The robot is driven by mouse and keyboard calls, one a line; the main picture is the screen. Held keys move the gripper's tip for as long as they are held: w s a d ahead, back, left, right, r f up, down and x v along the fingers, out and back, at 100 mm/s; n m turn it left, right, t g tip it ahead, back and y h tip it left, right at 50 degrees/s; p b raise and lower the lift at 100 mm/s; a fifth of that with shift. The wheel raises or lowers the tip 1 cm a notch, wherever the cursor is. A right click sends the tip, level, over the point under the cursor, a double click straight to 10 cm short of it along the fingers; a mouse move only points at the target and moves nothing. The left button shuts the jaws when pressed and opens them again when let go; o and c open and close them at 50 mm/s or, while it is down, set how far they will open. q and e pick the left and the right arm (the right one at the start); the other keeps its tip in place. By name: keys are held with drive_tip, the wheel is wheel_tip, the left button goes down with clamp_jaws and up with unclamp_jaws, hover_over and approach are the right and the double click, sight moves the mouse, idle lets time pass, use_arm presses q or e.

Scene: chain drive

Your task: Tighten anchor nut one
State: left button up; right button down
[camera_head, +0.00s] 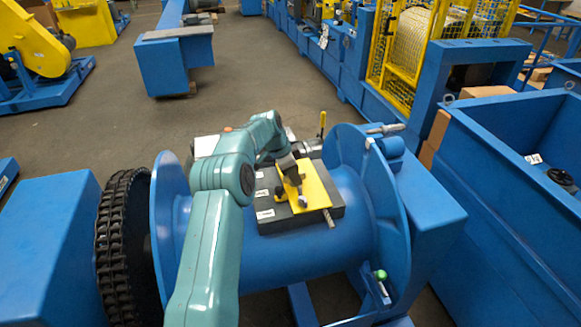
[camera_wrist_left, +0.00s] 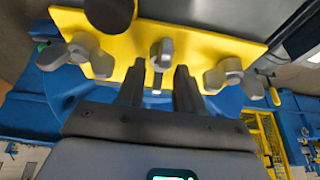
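A yellow plate (camera_head: 318,187) sits on a dark grey block (camera_head: 282,219) on top of the blue drum (camera_head: 345,235). The plate also fills the top of the left wrist view (camera_wrist_left: 205,42). It carries grey winged nuts: a left one (camera_wrist_left: 90,55), a middle one (camera_wrist_left: 160,56) and a right one (camera_wrist_left: 228,75). I cannot tell which is anchor nut one. My left gripper (camera_head: 290,172) is at the plate. In the left wrist view its fingers (camera_wrist_left: 160,72) are apart, with the middle nut in line with the gap; contact is not visible. My right gripper is out of view.
A black chain (camera_head: 125,245) runs round the drum's left end. A blue flange (camera_head: 385,215) stands at its right. A yellow-handled tool (camera_head: 322,124) stands upright behind the plate.

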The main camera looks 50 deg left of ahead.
use_arm(q)
drive_tip(key=v, duration=1.6)
drive_tip(key=shift+r+p, duration=0.2)
drive_tip(key=shift+p, duration=0.15)
drive_tip(key=shift+s+d+f, duration=0.1)
drive_tip(key=shift+s, duration=0.1)
